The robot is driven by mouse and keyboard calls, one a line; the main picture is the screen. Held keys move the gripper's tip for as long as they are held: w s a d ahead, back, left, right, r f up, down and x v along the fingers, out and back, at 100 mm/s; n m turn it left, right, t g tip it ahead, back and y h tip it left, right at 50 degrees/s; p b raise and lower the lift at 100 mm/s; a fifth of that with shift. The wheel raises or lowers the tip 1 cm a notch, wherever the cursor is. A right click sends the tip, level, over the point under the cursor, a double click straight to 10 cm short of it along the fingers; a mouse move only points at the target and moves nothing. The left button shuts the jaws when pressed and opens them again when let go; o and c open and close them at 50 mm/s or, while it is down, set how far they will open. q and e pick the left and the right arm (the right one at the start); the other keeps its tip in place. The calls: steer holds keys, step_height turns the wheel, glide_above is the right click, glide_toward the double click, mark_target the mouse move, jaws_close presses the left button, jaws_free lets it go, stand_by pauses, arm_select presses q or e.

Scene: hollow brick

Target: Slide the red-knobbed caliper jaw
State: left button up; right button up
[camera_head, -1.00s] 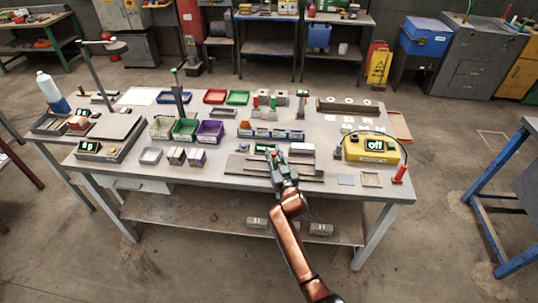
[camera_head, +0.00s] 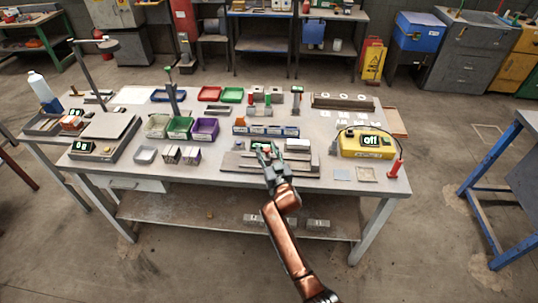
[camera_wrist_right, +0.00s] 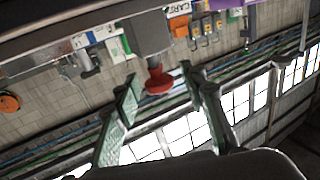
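The caliper (camera_head: 233,162), a long grey bar assembly with a small display, lies along the front middle of the bench. Its red knob (camera_wrist_right: 158,82) shows in the right wrist view, under a grey block. My right gripper (camera_head: 265,154) is over the caliper in the head view and hides part of it. In the right wrist view its two green-padded fingers (camera_wrist_right: 162,88) stand apart, one on each side of the red knob. Contact with the knob cannot be told. My left gripper is not in view.
A yellow box reading "off" (camera_head: 366,144) stands right of the caliper, with a red-topped post (camera_head: 394,169) near the corner. Green (camera_head: 180,128) and purple (camera_head: 204,130) bins stand to the left. A blue rack (camera_head: 265,131) is behind the caliper.

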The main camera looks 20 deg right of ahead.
steer(key=s, duration=1.1)
steer(key=shift+s+a, duration=0.3)
steer(key=shift+s, duration=0.1)
